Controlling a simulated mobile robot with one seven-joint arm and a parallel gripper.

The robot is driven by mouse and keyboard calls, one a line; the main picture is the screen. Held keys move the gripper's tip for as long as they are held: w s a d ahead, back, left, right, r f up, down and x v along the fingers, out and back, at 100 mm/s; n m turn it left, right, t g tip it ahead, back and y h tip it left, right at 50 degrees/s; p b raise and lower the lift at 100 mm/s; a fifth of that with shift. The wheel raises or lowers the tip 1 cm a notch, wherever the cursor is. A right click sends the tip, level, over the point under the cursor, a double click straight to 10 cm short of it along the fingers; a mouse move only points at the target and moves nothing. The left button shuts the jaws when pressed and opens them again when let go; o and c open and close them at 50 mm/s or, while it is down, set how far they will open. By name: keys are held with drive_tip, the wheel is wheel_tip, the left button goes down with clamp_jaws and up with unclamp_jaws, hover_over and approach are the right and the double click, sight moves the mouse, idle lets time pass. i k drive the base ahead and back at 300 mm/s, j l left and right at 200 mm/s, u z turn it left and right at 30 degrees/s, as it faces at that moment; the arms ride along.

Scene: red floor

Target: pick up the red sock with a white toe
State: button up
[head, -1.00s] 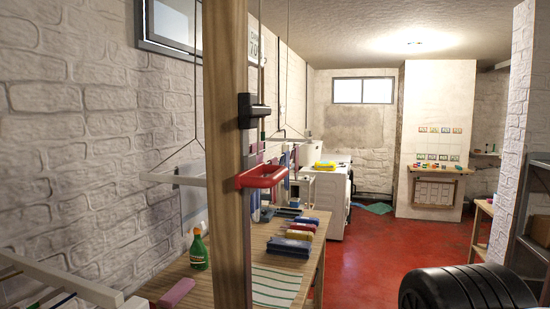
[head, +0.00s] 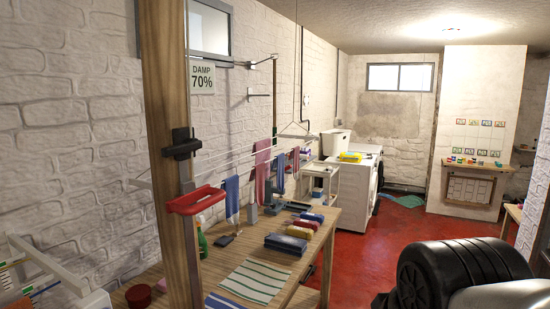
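I cannot make out a red sock with a white toe for sure. Several cloths hang on a line along the left wall: a pinkish-red cloth (head: 262,165), a blue cloth (head: 232,198) and smaller blue and red pieces farther back. They are too small to tell whether one is a sock with a white toe. My gripper is not in view; only a dark ribbed part and a pale part, apparently of my arm, show at the lower right.
A wooden post (head: 163,110) with a red tray (head: 195,200) stands close in front. Behind it, a wooden table (head: 235,262) holds a striped cloth (head: 256,281), folded cloths (head: 287,244) and a green bottle (head: 202,240). Red floor (head: 350,262) lies open right of the table.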

sight(294, 164)
drive_tip(key=l, duration=0.2)
drive_tip(key=u, duration=2.5)
drive_tip(key=z, duration=2.35)
drive_tip(key=i+l, duration=0.6)
drive_tip(key=i, duration=0.25)
drive_tip(key=i+l+u, duration=0.1)
drive_tip(key=i+l, duration=0.55)
drive_tip(key=i, duration=0.2)
drive_tip(key=i+l, duration=0.65)
drive_tip(key=i, duration=0.15)
